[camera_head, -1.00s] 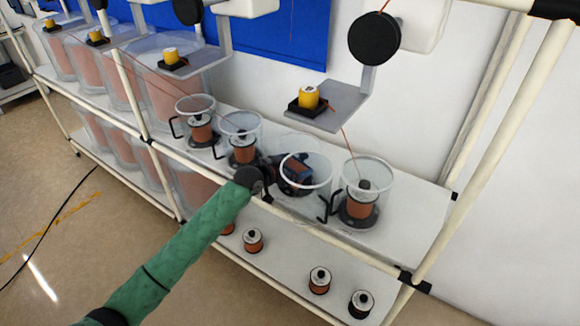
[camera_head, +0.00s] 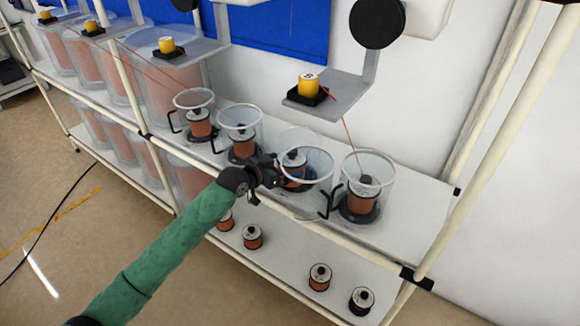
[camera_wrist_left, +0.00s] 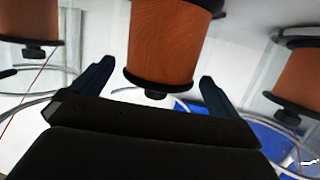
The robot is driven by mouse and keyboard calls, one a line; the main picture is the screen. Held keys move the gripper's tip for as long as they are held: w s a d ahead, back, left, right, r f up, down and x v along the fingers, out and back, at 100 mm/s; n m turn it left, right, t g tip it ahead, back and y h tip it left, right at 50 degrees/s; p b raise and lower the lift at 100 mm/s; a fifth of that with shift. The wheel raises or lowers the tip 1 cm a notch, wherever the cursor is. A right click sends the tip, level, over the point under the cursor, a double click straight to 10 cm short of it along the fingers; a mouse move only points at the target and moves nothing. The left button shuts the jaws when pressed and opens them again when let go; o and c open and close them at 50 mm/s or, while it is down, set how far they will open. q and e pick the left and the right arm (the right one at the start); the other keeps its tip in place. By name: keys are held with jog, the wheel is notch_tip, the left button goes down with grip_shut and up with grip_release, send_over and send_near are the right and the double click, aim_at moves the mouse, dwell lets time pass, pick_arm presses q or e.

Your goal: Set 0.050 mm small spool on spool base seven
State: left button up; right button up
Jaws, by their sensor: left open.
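A copper-coloured small spool (camera_head: 294,168) stands upright on a dark base inside the third clear guard from the left on the upper shelf. My left gripper (camera_head: 275,172) is at the left side of this guard, open, with the spool just beyond it. In the left wrist view the picture is upside down. The spool (camera_wrist_left: 165,42) shows there between the two spread fingertips of my gripper (camera_wrist_left: 155,88), with a visible gap on each side. The base under it is partly hidden by the guard and gripper. I cannot read its number or the spool's label. My right gripper is not in view.
Similar spools stand in neighbouring clear guards, on the left (camera_head: 243,147) and right (camera_head: 361,200). A white rack rail (camera_head: 300,222) runs along the front.

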pick_arm(q)
jog(key=b+v, duration=0.2)
jog(key=v, duration=0.6)
jog(key=s+a+f+n+g+y, duration=0.1)
jog(key=s+f+y, duration=0.1)
jog(key=s+f, duration=0.55)
jog(key=s+a+f+n+g+y, duration=0.15)
jog(key=s+f, duration=0.25)
jog(key=f, duration=0.7)
jog(key=s+a+f+n+g+y, duration=0.1)
jog(key=s+a+f+n+y, duration=0.1)
jog(key=s+f, duration=0.5)
jog(key=s+a+f+n+g+y, duration=0.1)
jog(key=s+a+f+g+y, duration=0.1)
jog(key=s+f, duration=0.7)
jog(key=s+a+f+n+g+y, duration=0.2)
jog(key=s+f, duration=0.7)
jog(key=s, duration=0.6)
jog(key=a+g, duration=0.1)
jog(key=a, duration=0.1)
jog(key=shift+a, duration=0.35)
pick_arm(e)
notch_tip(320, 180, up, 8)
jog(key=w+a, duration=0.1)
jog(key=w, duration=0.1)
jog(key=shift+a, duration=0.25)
